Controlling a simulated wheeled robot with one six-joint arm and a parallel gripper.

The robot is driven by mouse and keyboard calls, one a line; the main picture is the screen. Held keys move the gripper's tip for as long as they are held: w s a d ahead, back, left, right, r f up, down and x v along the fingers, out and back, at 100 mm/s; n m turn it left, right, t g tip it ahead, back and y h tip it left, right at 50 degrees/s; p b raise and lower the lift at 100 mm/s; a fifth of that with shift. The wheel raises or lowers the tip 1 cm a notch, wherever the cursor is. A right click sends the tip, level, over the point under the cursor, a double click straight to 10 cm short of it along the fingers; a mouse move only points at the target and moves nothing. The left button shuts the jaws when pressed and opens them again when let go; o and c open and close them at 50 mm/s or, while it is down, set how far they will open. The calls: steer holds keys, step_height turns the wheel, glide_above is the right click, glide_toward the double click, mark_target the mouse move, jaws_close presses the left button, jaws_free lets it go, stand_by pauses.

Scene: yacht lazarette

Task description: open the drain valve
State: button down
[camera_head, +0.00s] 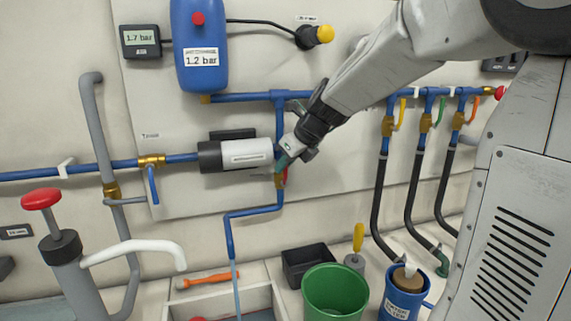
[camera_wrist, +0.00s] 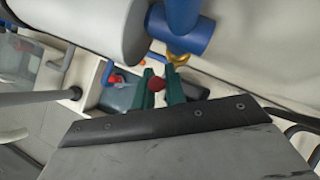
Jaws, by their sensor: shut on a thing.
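The drain valve appears to be the small brass valve with a red handle (camera_head: 284,176) on the blue pipe, just right of and below the white pump cylinder. Its red handle (camera_wrist: 156,85) shows end-on between the green fingers in the wrist view, with brass (camera_wrist: 178,60) just beyond. My gripper (camera_head: 284,161) comes down from the upper right and is shut on the red handle; its fingers also show in the wrist view (camera_wrist: 158,88). The gripper partly hides the valve in the head view, so the handle's exact angle is unclear.
The white pump cylinder (camera_head: 245,153) lies close left of my gripper. Blue pipe (camera_head: 252,212) runs below it. Several brass valves with black hoses (camera_head: 381,190) hang at right. A green bucket (camera_head: 335,291), blue container (camera_head: 402,297) and black box (camera_head: 304,263) stand below.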

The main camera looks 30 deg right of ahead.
steer(key=c, duration=1.5)
jaws_free()
steer(key=shift+o, duration=0.2)
steer(key=v, duration=0.7)
steer(key=shift+s+r, duration=0.15)
steer(key=shift+r, duration=0.15)
